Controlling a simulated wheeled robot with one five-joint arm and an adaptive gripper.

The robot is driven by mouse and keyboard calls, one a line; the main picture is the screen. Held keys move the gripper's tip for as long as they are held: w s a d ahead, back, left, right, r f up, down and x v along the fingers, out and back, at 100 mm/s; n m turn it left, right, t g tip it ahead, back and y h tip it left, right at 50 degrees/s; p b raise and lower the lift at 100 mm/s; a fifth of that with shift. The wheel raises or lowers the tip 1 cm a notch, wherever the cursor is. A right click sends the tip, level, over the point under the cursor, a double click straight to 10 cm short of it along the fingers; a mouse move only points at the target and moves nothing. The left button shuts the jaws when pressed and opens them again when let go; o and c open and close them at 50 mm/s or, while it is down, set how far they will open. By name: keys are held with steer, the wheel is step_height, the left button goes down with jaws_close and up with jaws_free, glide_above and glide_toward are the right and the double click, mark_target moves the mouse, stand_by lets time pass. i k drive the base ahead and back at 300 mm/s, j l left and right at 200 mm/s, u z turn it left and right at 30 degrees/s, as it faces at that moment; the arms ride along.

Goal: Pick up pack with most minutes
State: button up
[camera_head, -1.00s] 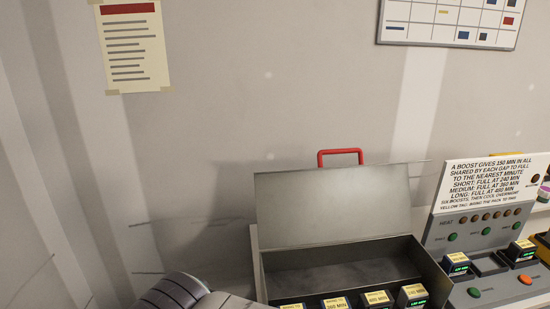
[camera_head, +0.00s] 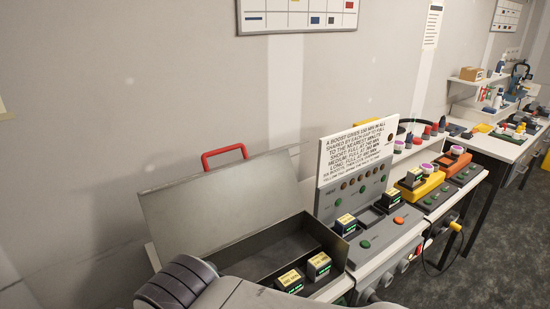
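Small dark packs with yellow tops and green displays are in view. One pack (camera_head: 290,281) and another pack (camera_head: 319,265) stand at the front of the open grey metal case (camera_head: 222,262). A third pack (camera_head: 346,224) sits at the left of the grey charger (camera_head: 372,238), and a fourth pack (camera_head: 411,179) sits at its right. The top labels end in "MIN", but I cannot read their numbers surely. My arm covers the lower left, and other packs may be hidden behind it. My gripper is not in view.
A white sign (camera_head: 358,146) behind the charger says a boost gives 150 MIN in all. The case lid (camera_head: 220,200) with a red handle (camera_head: 224,155) stands open. Yellow and orange units (camera_head: 425,190) lie right. Another bench (camera_head: 500,145) stands farther right, with open floor (camera_head: 500,240) before it.

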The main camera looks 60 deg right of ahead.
mark_target(290, 280)
steer(key=l+z, duration=0.1)
steer(key=z, duration=0.35)
steer(key=l+z, duration=0.1)
steer(key=z, duration=0.85)
steer(key=k+l, duration=0.25)
steer(key=k, duration=0.15)
steer(key=k+l, duration=0.25)
steer(key=k, duration=0.15)
